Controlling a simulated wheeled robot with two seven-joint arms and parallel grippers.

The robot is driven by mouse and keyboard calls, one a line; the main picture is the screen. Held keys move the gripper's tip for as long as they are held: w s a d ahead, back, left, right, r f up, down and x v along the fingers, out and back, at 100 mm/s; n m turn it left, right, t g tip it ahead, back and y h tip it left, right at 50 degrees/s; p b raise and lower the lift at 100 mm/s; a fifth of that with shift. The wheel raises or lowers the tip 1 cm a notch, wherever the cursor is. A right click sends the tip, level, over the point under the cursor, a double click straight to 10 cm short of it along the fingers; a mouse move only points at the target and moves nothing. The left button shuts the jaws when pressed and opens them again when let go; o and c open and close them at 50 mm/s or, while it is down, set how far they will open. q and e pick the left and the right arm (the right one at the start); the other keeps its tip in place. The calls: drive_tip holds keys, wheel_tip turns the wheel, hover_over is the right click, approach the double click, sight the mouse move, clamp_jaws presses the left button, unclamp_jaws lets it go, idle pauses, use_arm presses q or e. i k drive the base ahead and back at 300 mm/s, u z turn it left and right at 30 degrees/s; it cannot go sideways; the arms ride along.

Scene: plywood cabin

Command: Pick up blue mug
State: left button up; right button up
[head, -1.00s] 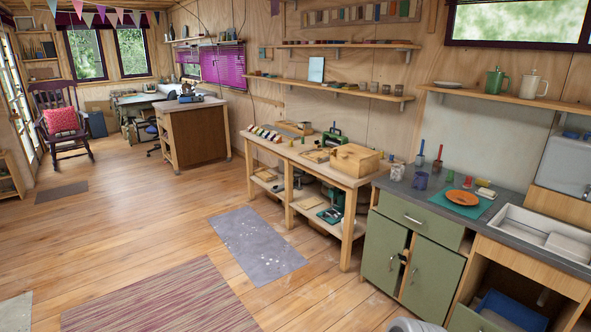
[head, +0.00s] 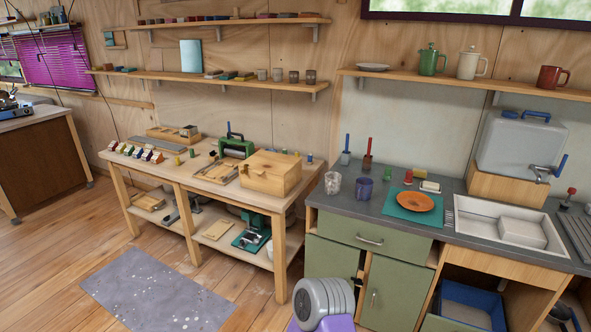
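A dark blue mug (head: 364,188) stands upright on the grey counter (head: 345,213), at its left part. It is just right of a speckled clear glass (head: 333,183) and left of a teal mat (head: 409,206) with an orange plate (head: 414,201) on it. Neither of my grippers shows in the head view. Only a rounded grey and purple part, likely of my own body, shows at the bottom centre, in front of the green cabinet (head: 335,257).
A white sink (head: 450,222) is right of the mat, with a water container (head: 522,142) behind it. A wooden table (head: 215,190) with a wooden box (head: 270,172) stands left of the counter. A grey rug (head: 155,290) lies on open floor at the lower left.

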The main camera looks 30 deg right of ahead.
sight(364, 188)
drive_tip(key=z, duration=0.6)
drive_tip(key=i, duration=1.8)
drive_tip(key=z, duration=1.15)
